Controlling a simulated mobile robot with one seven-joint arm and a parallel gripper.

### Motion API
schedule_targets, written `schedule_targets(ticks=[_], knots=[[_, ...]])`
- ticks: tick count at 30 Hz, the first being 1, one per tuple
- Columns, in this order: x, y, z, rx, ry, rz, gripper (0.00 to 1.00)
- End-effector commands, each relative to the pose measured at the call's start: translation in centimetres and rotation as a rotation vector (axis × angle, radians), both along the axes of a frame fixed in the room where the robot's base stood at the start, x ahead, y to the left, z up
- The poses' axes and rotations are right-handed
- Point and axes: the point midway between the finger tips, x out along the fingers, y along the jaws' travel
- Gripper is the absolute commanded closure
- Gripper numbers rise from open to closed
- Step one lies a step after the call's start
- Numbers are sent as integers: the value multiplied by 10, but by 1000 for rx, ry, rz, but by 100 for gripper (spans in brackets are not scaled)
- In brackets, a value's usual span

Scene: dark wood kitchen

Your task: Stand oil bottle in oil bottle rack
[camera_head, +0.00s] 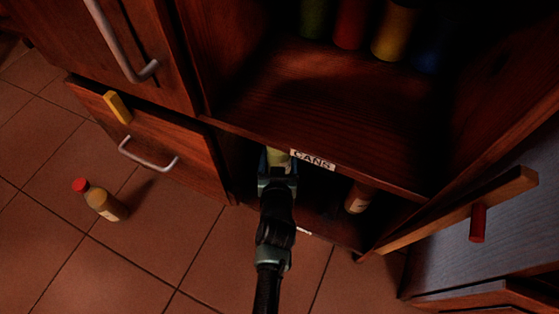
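My gripper (278,162) reaches into the low, dark opening of the cabinet, under the shelf edge. A pale yellow-green thing (278,157) shows between its fingers, which flank it closely; it looks like a bottle, but most of it is hidden by my gripper and the shelf. Another bottle (358,198), brownish with a pale label, is in the low compartment (316,217), right of my gripper. A yellow-orange bottle (104,203) with a red cap is on the tiled floor at the left. I cannot make out a distinct rack in the dark compartment.
Several coloured cans, including a yellow one (393,32), stand on the shelf (330,95) above, whose edge bears a CANS label (312,160). A closed drawer (150,145) is at left. An open door (470,215) with a red handle bounds the right.

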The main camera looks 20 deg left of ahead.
Motion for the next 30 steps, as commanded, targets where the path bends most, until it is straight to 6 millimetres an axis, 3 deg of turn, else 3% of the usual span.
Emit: schedule_targets(ticks=[3, 17, 18, 22, 30], knots=[[2, 0, -18, 1, -7, -2, 100], [5, 0, -20, 1, -5, -1, 100], [4, 0, -23, -1, 0, 0, 20], [4, 0, -22, -1, 0, 0, 0], [4, 0, -21, -1, -1, 0, 0]])
